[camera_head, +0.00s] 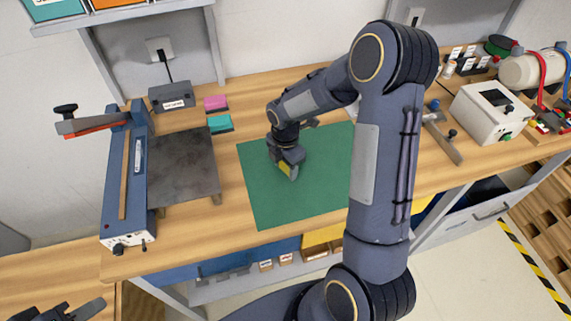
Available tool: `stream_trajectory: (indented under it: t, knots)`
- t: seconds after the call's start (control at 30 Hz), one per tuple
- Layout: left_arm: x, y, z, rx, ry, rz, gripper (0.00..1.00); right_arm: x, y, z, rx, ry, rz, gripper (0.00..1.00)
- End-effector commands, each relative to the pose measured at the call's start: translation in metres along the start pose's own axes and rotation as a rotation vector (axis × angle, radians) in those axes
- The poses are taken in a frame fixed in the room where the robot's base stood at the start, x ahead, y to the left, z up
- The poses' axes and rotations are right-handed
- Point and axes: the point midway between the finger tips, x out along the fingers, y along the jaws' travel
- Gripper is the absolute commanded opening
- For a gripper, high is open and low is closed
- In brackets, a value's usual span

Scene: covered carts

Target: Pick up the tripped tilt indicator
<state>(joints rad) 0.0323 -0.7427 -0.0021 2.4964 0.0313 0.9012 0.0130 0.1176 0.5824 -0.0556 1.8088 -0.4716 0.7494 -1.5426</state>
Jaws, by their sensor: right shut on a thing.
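My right gripper (290,172) points down over the green mat (262,208) on the bench. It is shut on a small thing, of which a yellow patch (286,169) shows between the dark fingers. The fingers hide most of it, so I cannot tell whether it is the tripped tilt indicator or whether it touches the mat. My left gripper (60,309) is at the bottom left corner, partly cut off by the frame edge and away from the mat. Its jaw opening is unclear.
A blue guillotine-like device (126,185) with a dark plate stands left of the mat. Pink (215,102) and teal (220,123) pads lie behind. A white instrument box (489,113) stands at right. My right arm covers the mat's right part. The mat's front left is clear.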

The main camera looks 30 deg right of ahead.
Motion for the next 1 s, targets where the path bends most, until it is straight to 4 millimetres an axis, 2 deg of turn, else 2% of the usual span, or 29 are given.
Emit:
stream_trajectory:
  t: [0.17,0.33,0.6,0.8,1.0]
  knots:
    - [0.003,-0.001,0.001,0.000,0.000,0.000,0.36,-0.006,0.001,0.000,0.000,0.000,0.002,0.26]
    - [0.012,-0.005,0.006,0.000,0.000,0.000,0.36,-0.029,0.002,0.001,0.002,-0.001,0.009,0.26]
    - [0.020,-0.009,0.010,0.000,0.000,0.000,0.36,-0.093,-0.049,-0.020,0.000,-0.001,0.009,0.26]
    - [0.029,-0.013,0.014,0.000,0.000,0.000,0.36,-0.112,-0.094,-0.039,-0.001,-0.001,0.006,0.26]
    - [0.031,-0.014,0.016,0.000,0.000,0.000,0.36,-0.126,-0.121,-0.050,-0.001,-0.001,0.003,0.26]
